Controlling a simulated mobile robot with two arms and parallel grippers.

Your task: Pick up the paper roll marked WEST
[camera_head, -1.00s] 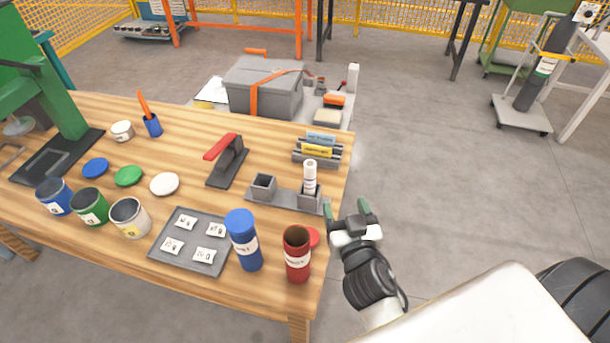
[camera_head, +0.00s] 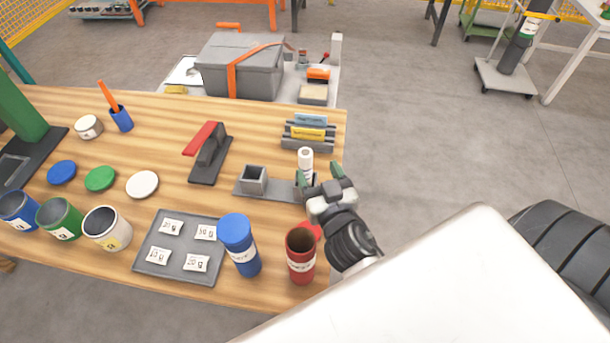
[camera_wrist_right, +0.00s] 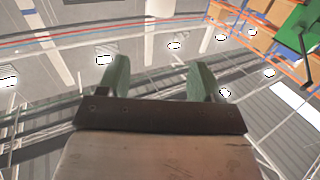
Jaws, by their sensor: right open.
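A white paper roll (camera_head: 305,158) stands upright in the right socket of a grey two-socket holder (camera_head: 285,190) near the table's right edge. Its marking is too small to read. The holder's left socket (camera_head: 253,178) is empty. My right gripper (camera_head: 319,174) is open and empty at the table's right edge, just in front and to the right of the roll, overlapping its lower part and socket in the head view. In the right wrist view the two green fingers (camera_wrist_right: 160,75) are apart, with nothing between them and only ceiling behind. My left gripper is not in view.
A red cup (camera_head: 301,262) and a blue-capped bottle (camera_head: 240,250) stand at the front near my right arm. A grey rack with blue and yellow blocks (camera_head: 309,133) sits behind the roll. A red-handled tool (camera_head: 207,155) is left.

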